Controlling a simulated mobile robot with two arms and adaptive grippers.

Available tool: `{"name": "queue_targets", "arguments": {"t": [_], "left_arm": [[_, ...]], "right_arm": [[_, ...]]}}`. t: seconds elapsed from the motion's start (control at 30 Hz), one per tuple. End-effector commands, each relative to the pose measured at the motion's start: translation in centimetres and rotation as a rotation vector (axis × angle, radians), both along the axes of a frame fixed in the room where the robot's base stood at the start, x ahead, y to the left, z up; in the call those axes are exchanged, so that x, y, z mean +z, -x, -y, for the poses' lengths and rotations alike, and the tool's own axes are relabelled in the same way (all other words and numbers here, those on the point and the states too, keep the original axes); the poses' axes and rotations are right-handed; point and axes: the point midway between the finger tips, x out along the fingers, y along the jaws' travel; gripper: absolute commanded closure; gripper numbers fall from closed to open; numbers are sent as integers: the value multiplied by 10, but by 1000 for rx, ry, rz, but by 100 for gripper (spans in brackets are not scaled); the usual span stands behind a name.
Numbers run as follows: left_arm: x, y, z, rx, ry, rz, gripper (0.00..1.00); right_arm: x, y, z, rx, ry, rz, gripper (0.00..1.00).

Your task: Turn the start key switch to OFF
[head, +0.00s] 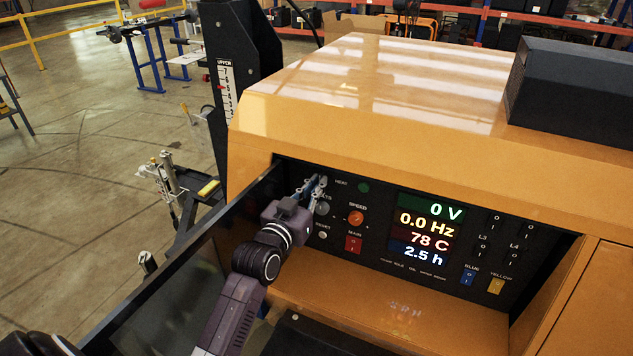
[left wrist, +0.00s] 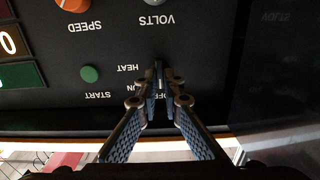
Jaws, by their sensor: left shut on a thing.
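The start key switch (left wrist: 158,70) is on the black control panel (head: 375,255), with the labels OFF, RUN, HEAT and START around it in the left wrist view, where the lettering appears upside down. My left gripper (left wrist: 160,84) has its fingertips closed together on the small dark key. The fingers hide most of the switch, so its exact position cannot be read. In the head view my left gripper (head: 317,188) reaches the panel's upper left corner and covers the switch. My right gripper is not in view.
The display (head: 430,232) reads 0 V, 0.0 Hz, 78 C and 2.5 h. Close by are a green button (left wrist: 90,73), an orange speed knob (head: 356,217) and a red main switch (head: 352,243). The open dark panel door (head: 180,270) stands left of my forearm.

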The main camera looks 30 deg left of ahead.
Motion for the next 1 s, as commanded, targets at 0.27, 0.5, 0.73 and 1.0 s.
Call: {"name": "queue_targets", "arguments": {"t": [0.27,0.5,0.73,1.0], "left_arm": [[-1,0,0,0,24,0,100],[-1,0,0,-1,24,0,100],[0,0,0,0,22,1,75],[0,3,0,0,20,1,75]], "right_arm": [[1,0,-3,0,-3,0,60],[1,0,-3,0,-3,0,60],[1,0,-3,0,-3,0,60],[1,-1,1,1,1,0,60]]}}
